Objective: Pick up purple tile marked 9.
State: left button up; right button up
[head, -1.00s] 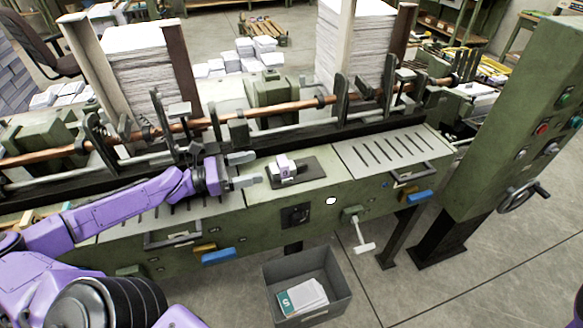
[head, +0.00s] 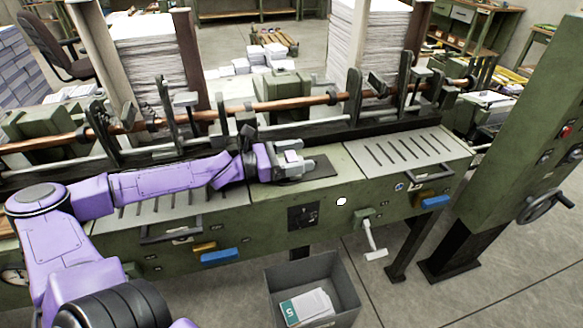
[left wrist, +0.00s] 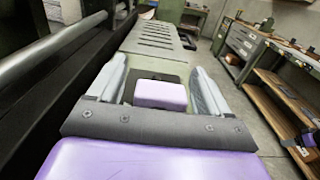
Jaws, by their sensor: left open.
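The purple tile (head: 291,156), a small block with a pale purple top, sits over a dark pad (head: 322,169) on the green machine bed. I cannot read its mark. My left gripper (head: 303,164) is open, with its two grey fingers reaching along either side of the tile. The left wrist view shows the tile (left wrist: 160,95) between the spread fingers (left wrist: 158,88), with a gap visible on both sides. Part of the tile is hidden by the gripper in the head view.
A copper-coloured rod (head: 290,103) with upright brackets runs behind the bed. A slotted plate (head: 400,150) lies to the right. A grey bin (head: 347,285) holding papers stands on the floor in front. Tall paper stacks (head: 368,45) stand behind.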

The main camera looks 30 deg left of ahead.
pick_arm(q)
jog(key=c, duration=1.2)
